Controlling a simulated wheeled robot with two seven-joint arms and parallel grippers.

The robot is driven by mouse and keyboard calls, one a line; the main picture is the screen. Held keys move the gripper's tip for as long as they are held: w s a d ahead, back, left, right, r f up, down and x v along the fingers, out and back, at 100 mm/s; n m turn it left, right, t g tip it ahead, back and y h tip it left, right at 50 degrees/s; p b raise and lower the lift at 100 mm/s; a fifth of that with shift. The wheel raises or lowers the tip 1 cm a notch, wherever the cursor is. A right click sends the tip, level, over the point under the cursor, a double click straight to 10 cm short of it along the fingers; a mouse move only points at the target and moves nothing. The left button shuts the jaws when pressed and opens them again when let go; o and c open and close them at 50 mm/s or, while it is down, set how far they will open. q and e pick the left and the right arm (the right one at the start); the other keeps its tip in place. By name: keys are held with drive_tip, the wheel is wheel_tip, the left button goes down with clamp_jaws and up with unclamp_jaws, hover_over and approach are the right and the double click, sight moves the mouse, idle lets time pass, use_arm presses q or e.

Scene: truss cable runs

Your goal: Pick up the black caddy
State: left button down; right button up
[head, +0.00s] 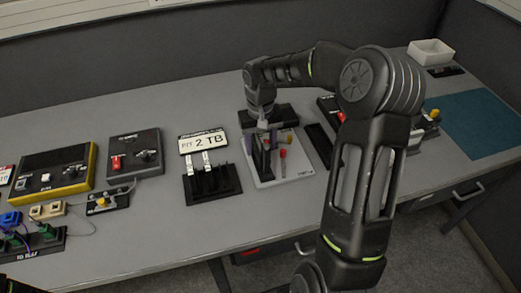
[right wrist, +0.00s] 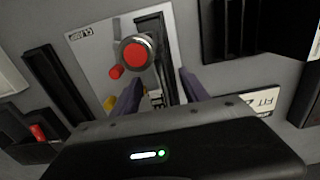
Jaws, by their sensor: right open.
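The black caddy (head: 266,162) stands upright on a white board (head: 262,183) in the middle of the table. It also shows in the right wrist view (right wrist: 170,88), with a pale-lettered label and a round red-topped item (right wrist: 138,52) at it. My right gripper (head: 261,139) points down over the caddy. Its two purple-grey fingers (right wrist: 160,78) are open, one on each side of the caddy. I cannot tell whether either finger touches it. The caddy's upper part is partly hidden by the gripper.
A red-topped piece (head: 283,154) stands on the board close right of the caddy. Bare table lies in front of the board.

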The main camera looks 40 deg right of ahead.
drive_tip(key=shift+c, duration=0.2)
clamp_jaws()
idle(0.4)
